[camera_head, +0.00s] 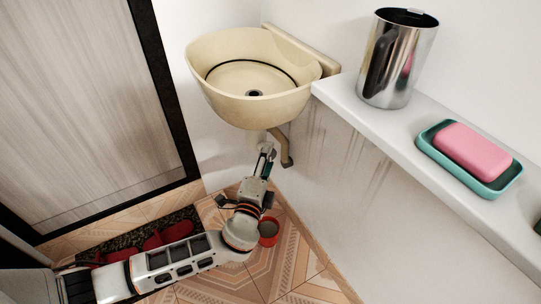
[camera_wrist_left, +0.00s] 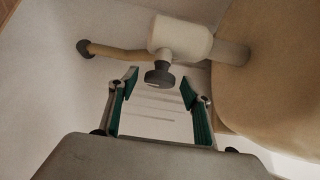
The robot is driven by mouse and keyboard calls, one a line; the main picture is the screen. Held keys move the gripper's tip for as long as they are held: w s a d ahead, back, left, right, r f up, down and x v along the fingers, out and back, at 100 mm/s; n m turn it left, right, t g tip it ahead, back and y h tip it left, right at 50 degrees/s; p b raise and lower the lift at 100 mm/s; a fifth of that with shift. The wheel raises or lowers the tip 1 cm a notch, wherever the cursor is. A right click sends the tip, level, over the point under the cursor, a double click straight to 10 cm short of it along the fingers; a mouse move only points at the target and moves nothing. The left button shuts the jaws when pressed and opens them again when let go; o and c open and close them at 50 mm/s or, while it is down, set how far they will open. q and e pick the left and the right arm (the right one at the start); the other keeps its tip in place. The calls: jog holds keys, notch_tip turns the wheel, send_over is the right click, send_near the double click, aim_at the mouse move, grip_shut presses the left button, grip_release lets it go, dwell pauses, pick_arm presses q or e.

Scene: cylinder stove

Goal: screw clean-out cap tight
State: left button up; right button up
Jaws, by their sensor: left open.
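The clean-out cap (camera_wrist_left: 160,74) is a dark knob under the pale trap body (camera_wrist_left: 180,37) in the left wrist view. The cap is hidden in the head view. My left gripper (camera_wrist_left: 160,80) is open, with its green-padded fingers either side of the cap in the picture and no visible contact. In the head view my left gripper (camera_head: 266,152) points up beneath the sink (camera_head: 230,98), beside the drain pipe (camera_head: 284,145). Whether the cap is fully seated cannot be told. My right gripper is not in view.
A wall shelf (camera_head: 355,116) at right holds a metal jug (camera_head: 397,58) and a pink soap (camera_head: 473,152) in a teal dish (camera_head: 492,190). A red container (camera_head: 269,238) stands on the tiled floor by my arm. Red slippers (camera_head: 168,236) lie on a dark mat near the door (camera_head: 80,110).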

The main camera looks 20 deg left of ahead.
pick_arm(q)
jog(key=shift+w+a, duration=0.15)
jog(key=shift+w, duration=0.8)
